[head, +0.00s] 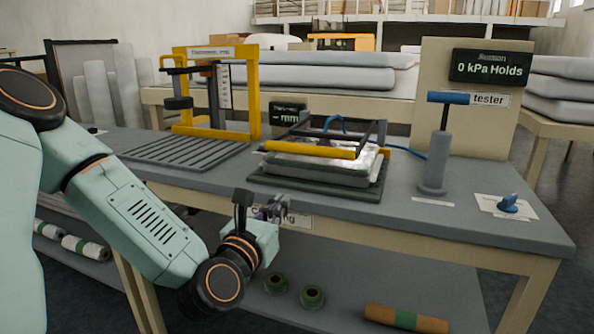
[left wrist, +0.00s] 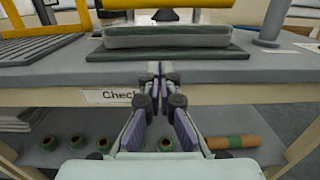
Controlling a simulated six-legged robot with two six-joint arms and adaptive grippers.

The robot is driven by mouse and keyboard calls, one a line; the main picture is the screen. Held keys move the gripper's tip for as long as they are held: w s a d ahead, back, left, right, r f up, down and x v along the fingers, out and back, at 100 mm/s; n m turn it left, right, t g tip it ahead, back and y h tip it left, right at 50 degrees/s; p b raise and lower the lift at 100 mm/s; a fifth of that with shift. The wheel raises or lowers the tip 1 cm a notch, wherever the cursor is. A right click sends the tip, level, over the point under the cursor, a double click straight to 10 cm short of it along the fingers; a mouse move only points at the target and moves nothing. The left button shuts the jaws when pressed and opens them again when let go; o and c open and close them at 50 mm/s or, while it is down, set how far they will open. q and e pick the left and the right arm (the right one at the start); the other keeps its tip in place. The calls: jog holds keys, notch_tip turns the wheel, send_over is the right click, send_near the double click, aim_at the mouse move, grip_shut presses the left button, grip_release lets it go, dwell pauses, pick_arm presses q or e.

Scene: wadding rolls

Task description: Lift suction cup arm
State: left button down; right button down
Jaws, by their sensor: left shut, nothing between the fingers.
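A hinged frame with dark side bars and a yellow front bar (head: 310,149) lies low over a grey pad (head: 318,172) on a dark green base (head: 312,186). In the left wrist view the yellow bar (left wrist: 170,4) crosses the top, above the pad (left wrist: 167,36). My left gripper (head: 274,208) is shut and empty before the bench's front edge, apart from the bar. Its fingertips (left wrist: 153,70) are together, in front of the base. My right gripper is not in view.
A yellow gantry (head: 254,92) and slatted plate (head: 184,150) stand left on the bench (head: 440,212). A grey tester pump (head: 437,160) and blue knob (head: 508,204) stand right, below a display reading "0 kPa Holds" (head: 490,68). Rolls lie on the lower shelf (head: 350,296).

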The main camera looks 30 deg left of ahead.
aim_at(297, 198)
pick_arm(q)
jog(key=b+x, duration=0.3)
jog(key=x, duration=0.6)
jog(key=shift+w+f+b, duration=0.1)
jog(key=shift+b, duration=0.2)
notch_tip(297, 198, up, 4)
jog(key=shift+w+a, duration=0.1)
jog(key=shift+w, duration=0.15)
